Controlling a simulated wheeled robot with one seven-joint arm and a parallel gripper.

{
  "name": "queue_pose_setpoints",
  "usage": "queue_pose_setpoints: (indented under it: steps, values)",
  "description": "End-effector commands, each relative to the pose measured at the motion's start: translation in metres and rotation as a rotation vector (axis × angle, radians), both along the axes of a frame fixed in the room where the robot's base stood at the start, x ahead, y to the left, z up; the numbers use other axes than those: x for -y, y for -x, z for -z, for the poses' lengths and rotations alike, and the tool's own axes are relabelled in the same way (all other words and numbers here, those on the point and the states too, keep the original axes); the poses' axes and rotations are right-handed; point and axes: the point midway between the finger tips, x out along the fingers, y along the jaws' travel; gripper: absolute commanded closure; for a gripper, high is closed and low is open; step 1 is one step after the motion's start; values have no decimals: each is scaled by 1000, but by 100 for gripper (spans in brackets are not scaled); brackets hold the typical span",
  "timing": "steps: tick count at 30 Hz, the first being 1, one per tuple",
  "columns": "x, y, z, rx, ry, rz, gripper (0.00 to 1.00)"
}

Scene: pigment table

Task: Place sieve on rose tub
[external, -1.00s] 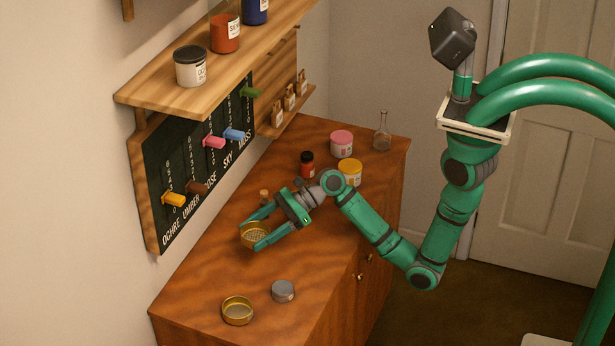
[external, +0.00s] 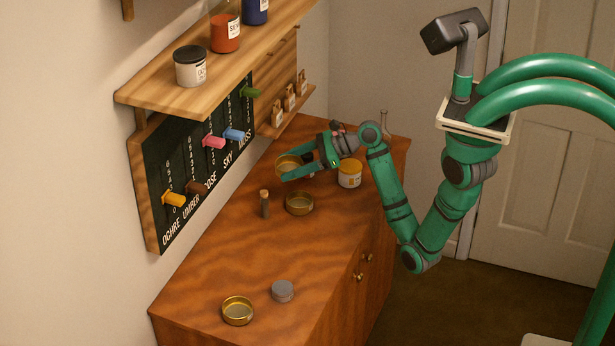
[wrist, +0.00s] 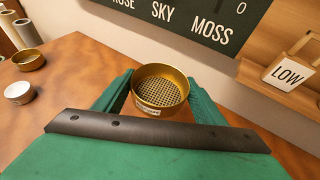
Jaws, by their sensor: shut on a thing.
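The sieve (external: 288,162) is a brass ring with a perforated mesh bottom. My gripper (external: 296,168) is shut on it and holds it in the air above the far half of the table. In the wrist view the sieve (wrist: 160,85) sits level between the two green fingers of my gripper (wrist: 160,98), mesh visible and empty, with a small label on its near side. The rose tub, pink-lidded in the earlier frame, is hidden behind my gripper and wrist in the external view, and I cannot make it out in the wrist view.
Another brass pan (external: 237,311) and a grey tub (external: 283,291) stand near the front. The shelf (external: 215,75) and chalkboard (external: 200,150) are at left.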

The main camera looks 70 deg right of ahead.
Motion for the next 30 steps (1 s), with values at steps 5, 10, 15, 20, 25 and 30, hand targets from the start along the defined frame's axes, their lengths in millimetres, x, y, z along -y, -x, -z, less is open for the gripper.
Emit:
queue_pose_setpoints:
  steps: [5,10,15,20,25,30]
  values:
    - [81,26,-17,4,2,143,64]
    - [149,63,-32,6,0,276,64]
    - [206,105,-44,6,-5,399,64]
    - [238,136,-51,8,-10,481,64]
    - [254,151,-53,7,-13,519,64]
    - [269,136,-43,5,-16,523,64]
